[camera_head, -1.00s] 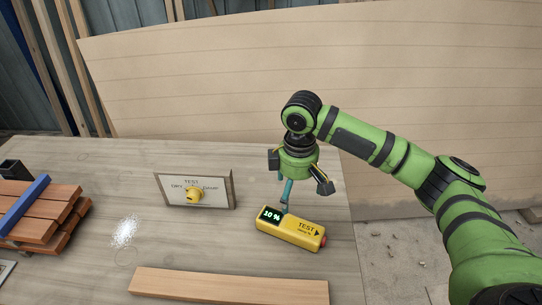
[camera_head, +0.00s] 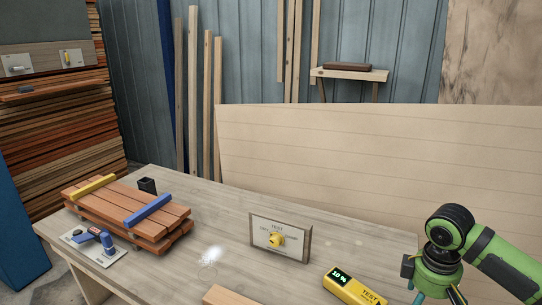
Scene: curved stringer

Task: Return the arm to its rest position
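My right arm, green with black joints, comes in at the lower right. Its gripper (camera_head: 437,290) points down at the bottom edge of the head view, just right of the yellow moisture meter. The fingertips are cut off or hidden, so I cannot tell open from shut. A teal part shows at its left side. The yellow meter (camera_head: 354,289) lies on the workbench with a display reading 10 %. My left gripper is not in view.
A large wood panel (camera_head: 320,155) stands behind. The bench's back middle is clear.

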